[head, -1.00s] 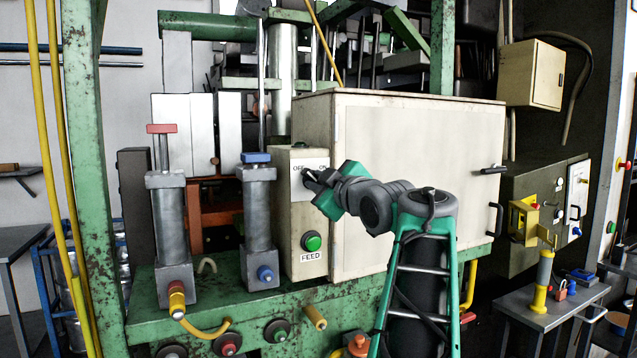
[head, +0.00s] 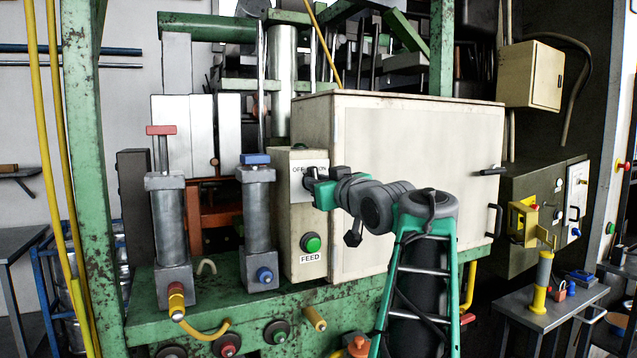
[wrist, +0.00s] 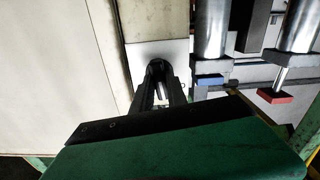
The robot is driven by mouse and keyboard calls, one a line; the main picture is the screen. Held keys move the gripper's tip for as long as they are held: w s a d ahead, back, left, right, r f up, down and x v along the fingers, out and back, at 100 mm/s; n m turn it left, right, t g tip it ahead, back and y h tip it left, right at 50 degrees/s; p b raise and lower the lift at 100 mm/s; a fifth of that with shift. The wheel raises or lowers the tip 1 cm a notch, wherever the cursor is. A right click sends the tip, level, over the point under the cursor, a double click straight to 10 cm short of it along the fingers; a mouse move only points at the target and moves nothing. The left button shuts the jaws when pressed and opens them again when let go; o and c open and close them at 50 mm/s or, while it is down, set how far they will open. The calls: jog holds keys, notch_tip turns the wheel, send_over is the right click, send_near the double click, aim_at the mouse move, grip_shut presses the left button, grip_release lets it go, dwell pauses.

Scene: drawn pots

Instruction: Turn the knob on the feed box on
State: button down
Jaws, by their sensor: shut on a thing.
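The feed box (head: 294,238) is a narrow cream box with a white OFF label plate near its top, a green button and a FEED label below. My gripper (head: 309,176) is at the plate, coming from the right, and is shut on the knob. The gripper covers the right part of the plate, so the ON lettering is hidden. In the wrist view the dark knob (wrist: 158,70) shows between my two fingers (wrist: 158,90), in front of the white plate (wrist: 133,57). The knob's pointing direction is hard to make out.
A large cream cabinet (head: 420,150) stands right behind my arm. Two grey cylinders, one with a blue top (head: 256,158) and one with a red top (head: 160,130), stand left of the feed box. A green ledge (head: 215,310) with hoses and fittings runs below.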

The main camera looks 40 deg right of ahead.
jog(key=m+p, duration=0.3)
jog(key=m, duration=0.7)
jog(key=shift+d, duration=0.15)
jog(key=shift+m, duration=0.4)
jog(key=c, duration=1.3)
grip_release()
jog(key=shift+s+f, duration=0.1)
jog(key=b+v, duration=0.2)
jog(key=v, duration=0.5)
jog(key=shift+s, duration=0.35)
